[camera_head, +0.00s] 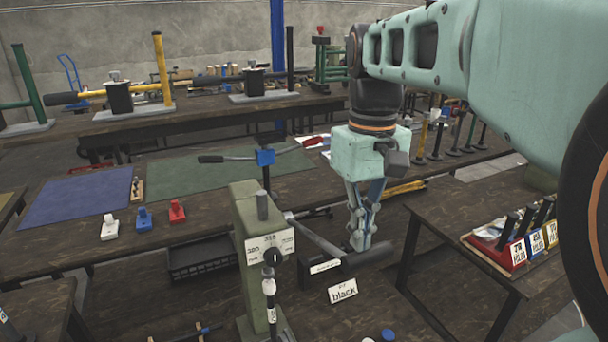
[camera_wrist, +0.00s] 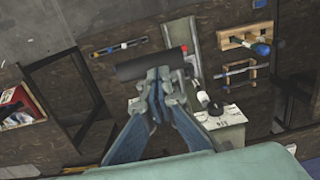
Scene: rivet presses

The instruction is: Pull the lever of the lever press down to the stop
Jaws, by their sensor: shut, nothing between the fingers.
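The lever press (camera_head: 248,222) is a grey-green column with a white number plate, in the lower middle of the head view. Its grey lever arm (camera_head: 315,238) slopes down to the right and ends in a thick black grip (camera_head: 369,257). My gripper (camera_head: 359,246) points down with its fingers together, right at the top of the black grip. In the wrist view, the fingertips (camera_wrist: 160,76) overlap the black grip (camera_wrist: 140,67), which lies crosswise beyond them. The fingers are not around the grip; whether they touch it I cannot tell.
A lever with a blue fitting (camera_head: 265,157) stands behind the press. Long workbenches fill the back.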

